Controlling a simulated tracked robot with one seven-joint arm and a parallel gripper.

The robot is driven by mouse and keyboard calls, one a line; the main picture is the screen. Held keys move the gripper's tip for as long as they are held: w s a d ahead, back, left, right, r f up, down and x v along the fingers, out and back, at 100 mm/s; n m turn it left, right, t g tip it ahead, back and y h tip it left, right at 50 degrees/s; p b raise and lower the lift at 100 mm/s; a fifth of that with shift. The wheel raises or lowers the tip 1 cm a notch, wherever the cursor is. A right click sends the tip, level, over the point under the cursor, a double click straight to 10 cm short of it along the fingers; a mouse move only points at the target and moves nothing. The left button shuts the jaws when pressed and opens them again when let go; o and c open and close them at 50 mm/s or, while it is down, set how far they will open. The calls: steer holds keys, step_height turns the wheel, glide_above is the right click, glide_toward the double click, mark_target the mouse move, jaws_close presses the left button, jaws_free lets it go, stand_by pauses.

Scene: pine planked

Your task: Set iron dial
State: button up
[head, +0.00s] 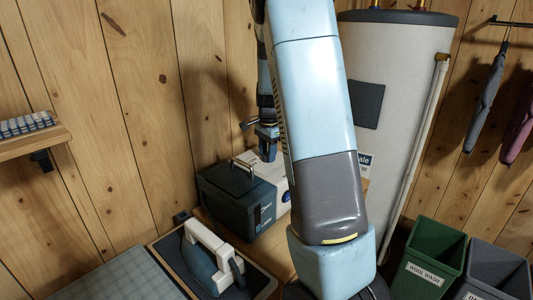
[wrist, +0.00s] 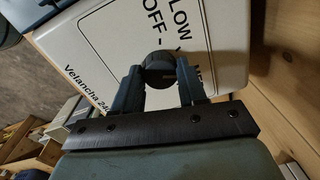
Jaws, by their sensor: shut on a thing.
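The dial (wrist: 158,70) is a dark round knob on a white panel (wrist: 105,60) printed "LOW", "OFF" and "Velancha 240". My gripper (wrist: 159,72) has one finger on each side of the knob and is shut on it. Part of the lettering is cut off or hidden, so I cannot tell the set position. In the head view, a dark green and white box (head: 237,195) with a metal handle stands by the wall; my gripper (head: 268,148) is above its far side. The iron (head: 207,262), teal with a white handle, rests on a dark-edged board at the front.
My arm hides much of the middle of the head view. A white tank (head: 400,60) with a pipe stands behind it. A green bin (head: 430,262) and a grey bin (head: 497,272) are at right. A wooden shelf (head: 30,142) juts from the left wall.

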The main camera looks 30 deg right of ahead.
steer(key=shift+d, duration=0.1)
steer(key=o, duration=1.1)
steer(key=shift+c, duration=0.2)
step_height(320, 180, up, 14)
steer(key=shift+s+f, duration=0.15)
steer(key=shift+s, duration=0.2)
steer(key=s+a+r+n+t, duration=0.1)
steer(key=s+a+r+n, duration=0.25)
steer(key=s, duration=0.45)
steer(key=s+a+r+n+t, duration=0.25)
steer(key=s+a+n, duration=0.25)
steer(key=s, duration=0.3)
steer(key=s+a+n, duration=0.3)
steer(key=s, duration=0.4)
steer(key=s+a+f+n+t, duration=0.1)
steer(key=s+a+n, duration=0.2)
steer(key=s, duration=0.3)
steer(key=shift+s+n, duration=0.35)
steer(key=shift+n, duration=0.3)
